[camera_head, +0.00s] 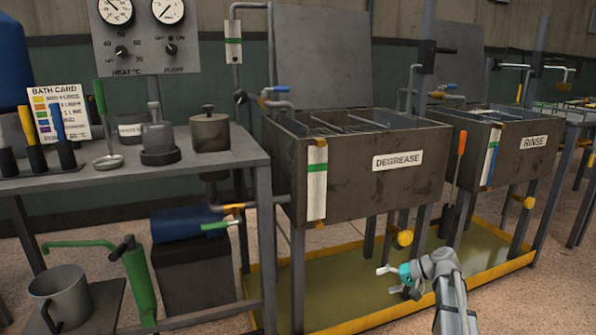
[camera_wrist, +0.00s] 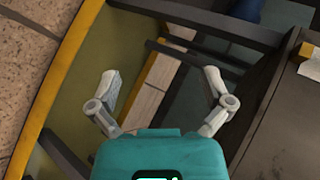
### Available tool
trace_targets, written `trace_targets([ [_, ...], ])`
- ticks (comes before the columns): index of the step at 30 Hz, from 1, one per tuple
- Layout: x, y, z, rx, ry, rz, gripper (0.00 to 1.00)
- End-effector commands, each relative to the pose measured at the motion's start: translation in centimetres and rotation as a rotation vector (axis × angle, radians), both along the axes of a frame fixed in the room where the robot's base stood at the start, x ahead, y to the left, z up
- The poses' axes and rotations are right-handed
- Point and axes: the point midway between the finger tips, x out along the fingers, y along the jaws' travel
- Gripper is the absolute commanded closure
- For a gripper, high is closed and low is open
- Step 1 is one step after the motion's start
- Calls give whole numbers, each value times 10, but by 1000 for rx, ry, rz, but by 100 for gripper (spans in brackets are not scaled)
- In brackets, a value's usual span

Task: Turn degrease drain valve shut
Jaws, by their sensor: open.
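The grey degrease tank (camera_head: 345,185) carries a "DEGREASE" label on its front. A pipe with a yellow fitting (camera_head: 238,206) and a green lever (camera_head: 215,226) sits low at its left end. A yellow round knob (camera_head: 404,238) shows under its right end. Neither is labelled, so I cannot tell which is the drain valve. My gripper (camera_head: 388,279) is low in front of the tank, to the right of the green lever and below the yellow knob, apart from both. In the wrist view my gripper (camera_wrist: 160,87) is open, with nothing between its fingers.
A yellow-edged drip tray (camera_head: 345,285) lies under the tanks. The rinse tank (camera_head: 510,145) stands to the right. A bench (camera_head: 240,158) with pots and tools stands left, with a blue canister (camera_head: 185,222) beneath. Tank legs are obstacles. The floor in front is clear.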

Motion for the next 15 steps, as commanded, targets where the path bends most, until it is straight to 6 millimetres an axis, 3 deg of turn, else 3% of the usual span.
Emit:
trace_targets([
  [1, -18, 19, 10, -52, 23, 19, 0],
  [6, -63, 57, 10, -255, 100, 73, 0],
  [15, -140, 91, 24, -618, 182, 147, 0],
])
